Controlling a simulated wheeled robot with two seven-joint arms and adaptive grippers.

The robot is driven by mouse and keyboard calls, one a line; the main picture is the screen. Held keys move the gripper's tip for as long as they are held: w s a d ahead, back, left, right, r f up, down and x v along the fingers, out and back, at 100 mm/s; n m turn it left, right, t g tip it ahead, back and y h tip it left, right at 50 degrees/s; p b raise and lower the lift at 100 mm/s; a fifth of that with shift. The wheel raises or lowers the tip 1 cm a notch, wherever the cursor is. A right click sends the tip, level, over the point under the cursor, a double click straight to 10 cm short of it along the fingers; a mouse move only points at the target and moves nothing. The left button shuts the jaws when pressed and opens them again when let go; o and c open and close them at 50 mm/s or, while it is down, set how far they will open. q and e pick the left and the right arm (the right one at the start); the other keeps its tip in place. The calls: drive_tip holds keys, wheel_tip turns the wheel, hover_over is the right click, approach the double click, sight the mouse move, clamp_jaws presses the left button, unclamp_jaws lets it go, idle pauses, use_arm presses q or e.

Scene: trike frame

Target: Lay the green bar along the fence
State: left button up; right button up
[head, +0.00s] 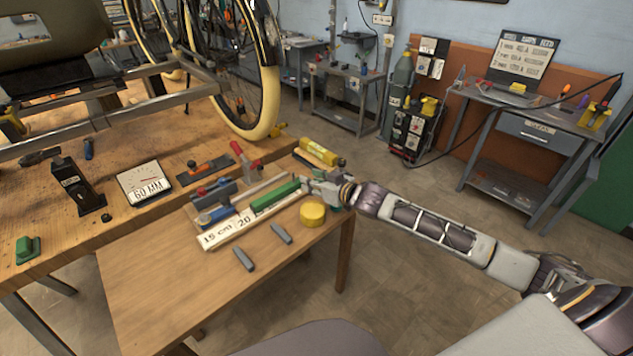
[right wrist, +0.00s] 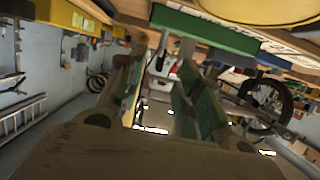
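The green bar (head: 276,196) lies on the small wooden table, between a white ruler strip (head: 240,231) marked 15 cm and 20 and a pale straight strip (head: 264,187) that looks like the fence. Whether the bar touches the fence I cannot tell. My right gripper (head: 322,185) is at the bar's right end. In the right wrist view its two fingers (right wrist: 158,95) stand apart with nothing between them, and the green bar (right wrist: 203,32) shows above, outside the gap. My left gripper is not in view.
A yellow round piece (head: 312,213) sits close to my right gripper, with a yellow block (head: 318,152) behind. Blue and grey clamp parts (head: 212,203) stand left of the bar. Two grey pieces (head: 243,259) lie in front. The table's front left is clear.

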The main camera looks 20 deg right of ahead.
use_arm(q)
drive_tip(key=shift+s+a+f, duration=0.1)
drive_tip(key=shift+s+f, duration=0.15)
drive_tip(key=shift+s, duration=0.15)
use_arm(e)
drive_tip(key=shift+s+d+r, duration=0.2)
drive_tip(key=shift+s+r, duration=0.1)
drive_tip(key=shift+s, duration=0.35)
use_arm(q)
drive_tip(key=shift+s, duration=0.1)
